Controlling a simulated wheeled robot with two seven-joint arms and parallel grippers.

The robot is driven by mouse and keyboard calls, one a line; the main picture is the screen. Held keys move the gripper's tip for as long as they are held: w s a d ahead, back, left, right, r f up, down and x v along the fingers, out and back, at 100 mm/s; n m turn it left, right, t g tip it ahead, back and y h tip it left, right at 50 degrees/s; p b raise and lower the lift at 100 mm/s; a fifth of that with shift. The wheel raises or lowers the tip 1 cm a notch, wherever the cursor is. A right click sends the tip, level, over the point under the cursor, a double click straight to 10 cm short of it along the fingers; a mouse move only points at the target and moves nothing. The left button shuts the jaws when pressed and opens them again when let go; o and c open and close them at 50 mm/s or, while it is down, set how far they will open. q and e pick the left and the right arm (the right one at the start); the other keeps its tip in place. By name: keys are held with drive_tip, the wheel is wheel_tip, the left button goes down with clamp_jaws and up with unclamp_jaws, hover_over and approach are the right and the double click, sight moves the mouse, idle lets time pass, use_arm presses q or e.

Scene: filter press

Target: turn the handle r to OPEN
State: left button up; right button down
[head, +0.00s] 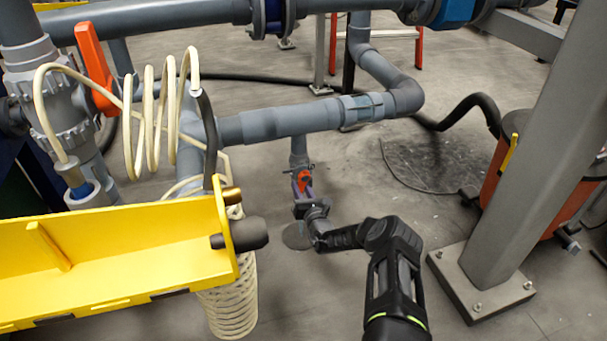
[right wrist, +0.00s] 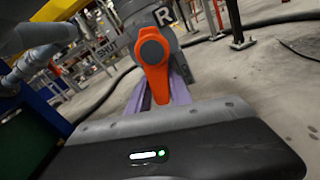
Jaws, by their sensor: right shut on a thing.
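The handle r is a small orange lever (right wrist: 153,62) on a grey valve body (right wrist: 180,40) marked with an R and the word SHUT in the right wrist view. In the head view the orange handle (head: 303,180) sits low on a vertical pipe below the horizontal grey pipe. My right gripper (head: 302,196) reaches it from below right. Its purple-grey fingers (right wrist: 160,92) close around the lower end of the lever in the right wrist view. The lever points downward in that view. The exact finger contact is partly hidden. My left gripper is not in view.
A larger orange handle (head: 95,68) stands on a valve at upper left. A yellow beam (head: 120,255) with a coiled cream hose (head: 160,115) fills the left. A grey post (head: 535,150) stands on a bolted plate at right. Floor around the right arm is clear.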

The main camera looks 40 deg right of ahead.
drive_tip(key=shift+d+r, duration=0.65)
drive_tip(key=shift+d, duration=0.05)
drive_tip(key=shift+d+r+n+p, duration=0.1)
drive_tip(key=shift+d+n+p, duration=0.1)
drive_tip(key=shift+n+p, duration=0.3)
drive_tip(key=shift+s+d+n, duration=0.1)
drive_tip(key=shift+d+n, duration=0.2)
drive_tip(key=shift+n, duration=0.9)
drive_tip(key=c, duration=1.1)
unclamp_jaws()
drive_tip(key=shift+a, duration=0.1)
drive_tip(key=shift+o, duration=1.3)
drive_tip(key=shift+a, duration=0.2)
drive_tip(key=shift+a+f, duration=0.1)
drive_tip(key=shift+f, duration=0.25)
